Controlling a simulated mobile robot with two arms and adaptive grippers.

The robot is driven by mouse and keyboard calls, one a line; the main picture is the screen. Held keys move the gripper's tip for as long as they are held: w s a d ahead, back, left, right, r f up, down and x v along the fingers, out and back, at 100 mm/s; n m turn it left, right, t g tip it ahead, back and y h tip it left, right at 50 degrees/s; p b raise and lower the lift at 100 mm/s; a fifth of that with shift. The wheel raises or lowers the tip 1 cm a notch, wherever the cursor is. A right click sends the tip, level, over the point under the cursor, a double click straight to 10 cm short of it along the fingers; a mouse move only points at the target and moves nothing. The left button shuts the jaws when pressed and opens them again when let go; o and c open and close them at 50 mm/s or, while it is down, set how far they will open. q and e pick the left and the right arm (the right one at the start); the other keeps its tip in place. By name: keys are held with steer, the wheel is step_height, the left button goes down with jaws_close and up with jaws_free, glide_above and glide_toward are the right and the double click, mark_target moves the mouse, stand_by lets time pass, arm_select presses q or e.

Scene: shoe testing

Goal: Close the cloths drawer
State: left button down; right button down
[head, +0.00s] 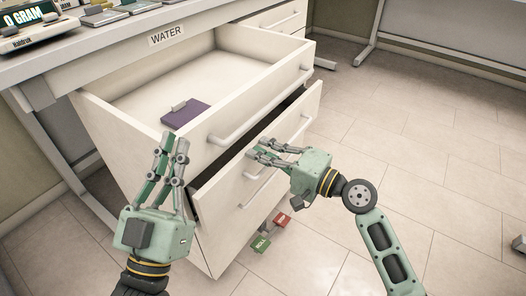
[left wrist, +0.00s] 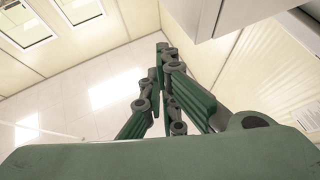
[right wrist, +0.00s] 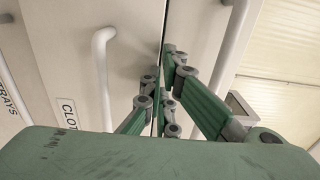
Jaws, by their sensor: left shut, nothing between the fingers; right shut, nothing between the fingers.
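The cloths drawer (head: 222,208) is the second drawer of the white unit and stands partly open, with a dark gap behind its front. Part of its "CLOT..." label (right wrist: 69,112) and its handle (right wrist: 104,75) show in the right wrist view. My right gripper (head: 254,149) is shut and empty at the upper part of this drawer front, over part of its handle; I cannot tell whether it touches. My left gripper (head: 175,140) is shut and empty, raised in front of the unit's left side. Its fingers also show in the left wrist view (left wrist: 163,60).
The top drawer (head: 190,150) is pulled out further and holds a purple item (head: 186,114). A red block (head: 282,219) and a green block (head: 261,244) lie on the floor.

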arm_select(q)
steer(key=shift+w+f+g, duration=0.4)
steer(key=shift+w+f, duration=0.05)
steer(key=shift+f, duration=0.2)
arm_select(e)
steer(key=x, duration=0.2)
steer(key=shift+w+a, duration=0.15)
steer(key=shift+a, duration=0.15)
